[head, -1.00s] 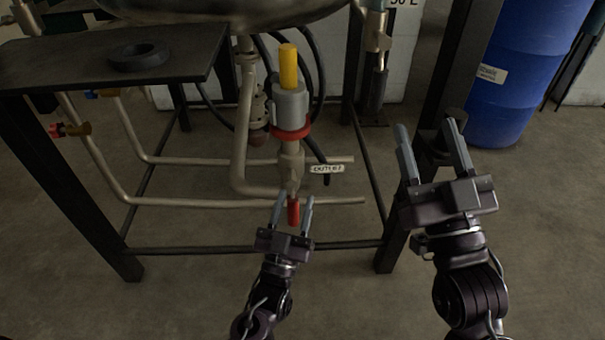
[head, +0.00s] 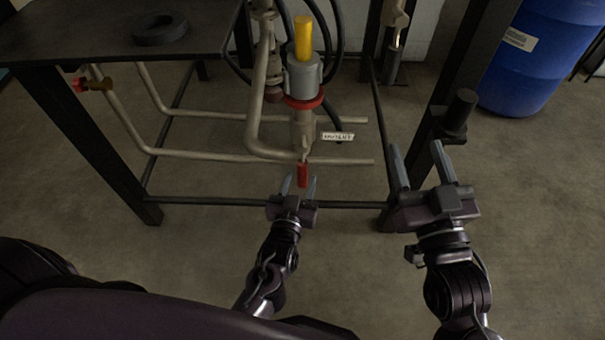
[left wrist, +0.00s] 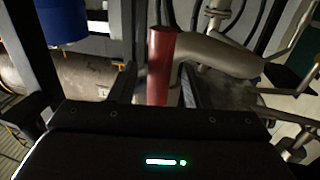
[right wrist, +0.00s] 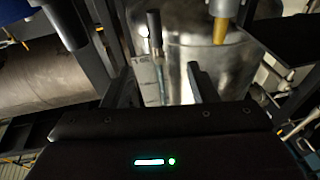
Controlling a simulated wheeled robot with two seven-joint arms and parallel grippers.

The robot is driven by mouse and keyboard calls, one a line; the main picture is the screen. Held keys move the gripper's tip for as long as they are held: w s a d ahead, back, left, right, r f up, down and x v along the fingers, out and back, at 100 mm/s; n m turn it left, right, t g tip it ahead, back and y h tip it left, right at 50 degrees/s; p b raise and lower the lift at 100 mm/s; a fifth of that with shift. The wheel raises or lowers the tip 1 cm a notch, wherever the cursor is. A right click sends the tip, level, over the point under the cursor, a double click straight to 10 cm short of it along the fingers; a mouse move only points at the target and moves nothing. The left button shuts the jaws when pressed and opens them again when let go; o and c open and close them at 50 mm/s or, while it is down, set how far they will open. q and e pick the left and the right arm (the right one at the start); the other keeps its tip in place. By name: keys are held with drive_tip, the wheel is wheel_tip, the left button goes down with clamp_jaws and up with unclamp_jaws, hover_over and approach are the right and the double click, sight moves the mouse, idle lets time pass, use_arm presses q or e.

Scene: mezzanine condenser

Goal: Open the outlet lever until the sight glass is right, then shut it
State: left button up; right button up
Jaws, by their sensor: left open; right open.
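The outlet lever is a red grip (head: 303,174) hanging at the lower end of the outlet valve (head: 303,128), beside a white outlet tag (head: 337,136). In the left wrist view the red grip (left wrist: 160,62) stands between the fingers. My left gripper (head: 299,183) is open around the grip's lower end, not closed on it. My right gripper (head: 416,150) is open and empty, to the right, by the frame leg. A yellow-topped grey fitting (head: 303,72) with a red ring sits above the valve. I cannot clearly make out the sight glass or its level.
A dark table (head: 100,45) bearing a black ring (head: 160,30) is at the upper left. Dark frame legs and a low crossbar (head: 220,201) surround the pipes. A blue drum (head: 530,60) stands at the right. The right wrist view shows a metal tank (right wrist: 185,50). Floor in front is clear.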

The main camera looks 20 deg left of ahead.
use_arm(q)
drive_tip(key=w, duration=0.3)
drive_tip(key=shift+a, duration=0.1)
use_arm(e)
drive_tip(key=r+t, duration=0.1)
drive_tip(key=r, duration=0.1)
drive_tip(key=r+t+y, duration=0.1)
drive_tip(key=r, duration=0.1)
drive_tip(key=s+r+t, duration=0.1)
drive_tip(key=shift+d+r, duration=0.35)
drive_tip(key=shift+r, duration=0.05)
use_arm(q)
drive_tip(key=shift+s, duration=0.1)
drive_tip(key=shift+c, duration=0.4)
clamp_jaws()
